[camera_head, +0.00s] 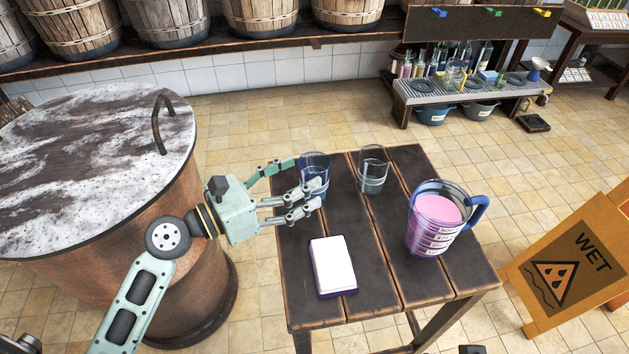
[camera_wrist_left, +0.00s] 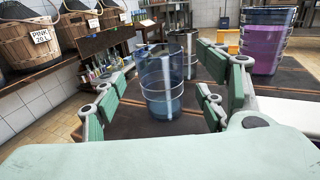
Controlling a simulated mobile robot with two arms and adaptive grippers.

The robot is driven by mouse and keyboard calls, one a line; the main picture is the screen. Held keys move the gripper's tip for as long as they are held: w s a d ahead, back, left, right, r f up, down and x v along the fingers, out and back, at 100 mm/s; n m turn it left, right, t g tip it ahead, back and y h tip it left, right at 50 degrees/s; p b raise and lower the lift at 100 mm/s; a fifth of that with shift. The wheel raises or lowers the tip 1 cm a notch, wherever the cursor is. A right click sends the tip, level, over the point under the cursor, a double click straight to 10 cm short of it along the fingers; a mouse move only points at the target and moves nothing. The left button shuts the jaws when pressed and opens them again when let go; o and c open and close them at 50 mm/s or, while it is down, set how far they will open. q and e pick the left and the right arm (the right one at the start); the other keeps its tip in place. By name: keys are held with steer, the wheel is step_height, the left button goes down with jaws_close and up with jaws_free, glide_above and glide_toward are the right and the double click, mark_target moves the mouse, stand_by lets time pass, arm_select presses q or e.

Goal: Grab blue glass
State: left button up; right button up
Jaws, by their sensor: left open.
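The blue glass (camera_head: 314,171) stands upright at the far left of the small dark wooden table (camera_head: 376,236). In the left wrist view the blue glass (camera_wrist_left: 160,85) stands between my open fingers. My left gripper (camera_head: 306,184) reaches in from the left, with fingers on both sides of the glass. It is open, and I cannot tell whether any finger touches the glass. In the left wrist view the gripper (camera_wrist_left: 160,108) frames the glass from both sides. My right gripper is not in view.
A clear glass (camera_head: 373,170) stands right of the blue one. A measuring jug with pink liquid (camera_head: 436,220) stands at the table's right. A white block (camera_head: 333,265) lies near the front. A large barrel (camera_head: 188,240) is left and a wet-floor sign (camera_head: 572,268) is right.

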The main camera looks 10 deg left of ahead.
mark_target(307, 162)
arm_select(q)
steer(key=shift+x, duration=1.4)
steer(key=shift+c, duration=0.6)
steer(key=c, duration=1.2)
steer(key=shift+r, duration=0.15)
step_height(307, 162, up, 2)
steer(key=shift+r+p, duration=0.25)
steer(key=shift+p, duration=0.55)
steer(key=shift+r, duration=0.25)
steer(key=shift+r+p, duration=1.95)
steer(key=shift+r, duration=1.5)
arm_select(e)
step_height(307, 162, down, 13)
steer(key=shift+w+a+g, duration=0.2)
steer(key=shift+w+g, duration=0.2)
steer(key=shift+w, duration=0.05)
